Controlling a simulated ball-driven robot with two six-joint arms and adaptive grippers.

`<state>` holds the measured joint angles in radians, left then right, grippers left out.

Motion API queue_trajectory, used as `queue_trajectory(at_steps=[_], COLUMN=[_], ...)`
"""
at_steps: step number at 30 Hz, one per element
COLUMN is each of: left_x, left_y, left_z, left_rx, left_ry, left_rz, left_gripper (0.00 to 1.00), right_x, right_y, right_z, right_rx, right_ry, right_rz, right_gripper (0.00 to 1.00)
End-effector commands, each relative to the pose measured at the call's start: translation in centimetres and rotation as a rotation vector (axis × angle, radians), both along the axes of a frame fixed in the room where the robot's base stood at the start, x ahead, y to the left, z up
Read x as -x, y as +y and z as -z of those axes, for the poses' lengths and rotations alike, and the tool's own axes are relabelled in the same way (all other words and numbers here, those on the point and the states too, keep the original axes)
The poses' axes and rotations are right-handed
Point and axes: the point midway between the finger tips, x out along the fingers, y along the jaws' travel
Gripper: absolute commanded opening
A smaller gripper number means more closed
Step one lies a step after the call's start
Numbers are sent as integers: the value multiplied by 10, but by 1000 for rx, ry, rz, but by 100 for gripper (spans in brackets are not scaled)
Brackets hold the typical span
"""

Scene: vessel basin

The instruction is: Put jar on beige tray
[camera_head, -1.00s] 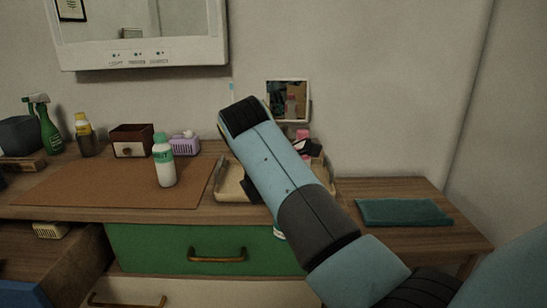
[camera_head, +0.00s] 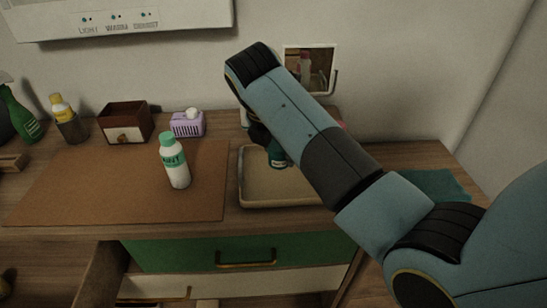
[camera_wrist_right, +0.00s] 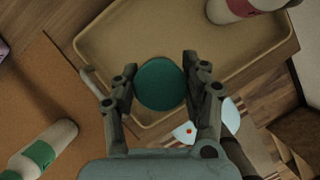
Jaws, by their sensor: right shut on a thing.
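The jar shows its round dark-green lid (camera_wrist_right: 160,84) in the right wrist view, between the two fingers of my right gripper (camera_wrist_right: 158,88), which is shut on it. In the head view a green part of the jar (camera_head: 278,158) shows below the gripper (camera_head: 262,134), over the beige tray (camera_head: 280,204). My forearm covers part of the tray. Whether the jar touches the tray floor is hard to tell. The tray also fills the upper middle of the wrist view (camera_wrist_right: 115,40). My left gripper is not in view.
A white bottle with a green cap (camera_head: 176,163) stands on the brown mat (camera_head: 110,185) left of the tray. A pink and white container (camera_wrist_right: 240,8) is at the tray's far side. A purple basket (camera_head: 187,124) and a dark box (camera_head: 125,123) stand behind. A teal cloth (camera_head: 432,184) lies right.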

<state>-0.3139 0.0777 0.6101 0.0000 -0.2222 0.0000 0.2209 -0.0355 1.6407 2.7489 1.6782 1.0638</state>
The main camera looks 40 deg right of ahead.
Motion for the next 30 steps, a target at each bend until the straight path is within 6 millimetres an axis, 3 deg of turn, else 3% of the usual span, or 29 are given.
queue_trajectory(at_steps=[3,9,16,27,28,30], left_x=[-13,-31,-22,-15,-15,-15], left_y=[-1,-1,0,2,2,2], left_z=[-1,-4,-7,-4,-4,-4], left_rx=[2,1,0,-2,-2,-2], left_ry=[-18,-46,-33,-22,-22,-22], left_rz=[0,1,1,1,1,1], left_gripper=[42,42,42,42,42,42], right_x=[-19,-27,-27,-27,-27,-26], right_y=[0,0,0,0,0,0], right_z=[10,23,54,59,60,59], right_rx=[0,0,1,0,0,0], right_ry=[1,3,1,-1,0,0], right_rz=[0,2,2,2,1,2], right_gripper=[11,11,11,11,47,56])
